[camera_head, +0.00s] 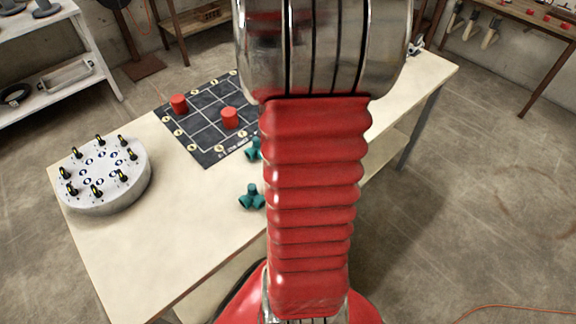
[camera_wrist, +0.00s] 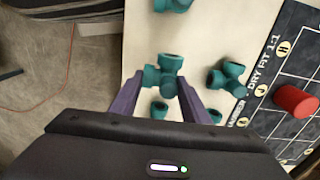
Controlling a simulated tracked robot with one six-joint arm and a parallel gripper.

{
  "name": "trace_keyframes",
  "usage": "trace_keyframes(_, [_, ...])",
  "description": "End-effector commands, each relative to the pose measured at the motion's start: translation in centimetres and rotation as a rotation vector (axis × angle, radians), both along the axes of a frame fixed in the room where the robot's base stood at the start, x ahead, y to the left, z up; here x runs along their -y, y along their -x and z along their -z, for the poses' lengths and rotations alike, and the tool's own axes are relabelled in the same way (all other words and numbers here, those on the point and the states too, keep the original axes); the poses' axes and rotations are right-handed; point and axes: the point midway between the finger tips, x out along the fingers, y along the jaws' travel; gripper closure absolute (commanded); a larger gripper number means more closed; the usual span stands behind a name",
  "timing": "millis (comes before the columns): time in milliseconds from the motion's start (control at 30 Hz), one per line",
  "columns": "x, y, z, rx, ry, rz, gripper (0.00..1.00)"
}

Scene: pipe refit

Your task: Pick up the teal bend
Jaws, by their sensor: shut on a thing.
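In the wrist view my gripper (camera_wrist: 161,82) has its two purple fingers on either side of a teal pipe fitting (camera_wrist: 166,76), shut on it. Its branched shape is partly covered, and I cannot tell for sure that it is the bend. Another teal fitting (camera_wrist: 229,76) lies to the right, one (camera_wrist: 172,5) is at the top edge, and small teal pieces show lower down, near the fingers. In the head view teal fittings (camera_head: 250,197) and (camera_head: 254,150) lie on the table beside my arm, which hides my gripper.
The pale table (camera_head: 190,235) carries a black grid board (camera_head: 195,138) with red cylinders (camera_head: 179,103) and (camera_head: 230,118). A round grey block (camera_head: 105,178) with several black-and-yellow pegs stands at the left. The table front is clear. Shelves stand at the upper left.

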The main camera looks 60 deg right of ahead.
Motion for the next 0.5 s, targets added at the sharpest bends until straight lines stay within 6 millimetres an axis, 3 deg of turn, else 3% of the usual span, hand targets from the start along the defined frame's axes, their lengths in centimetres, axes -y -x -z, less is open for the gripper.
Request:
trace_keyframes(300, [0.1,-0.1,-5.3,0.002,0.004,0.000,0.81])
trace_keyframes(500, [0.0,0.0,-6.5,0.000,0.000,0.000,0.81])
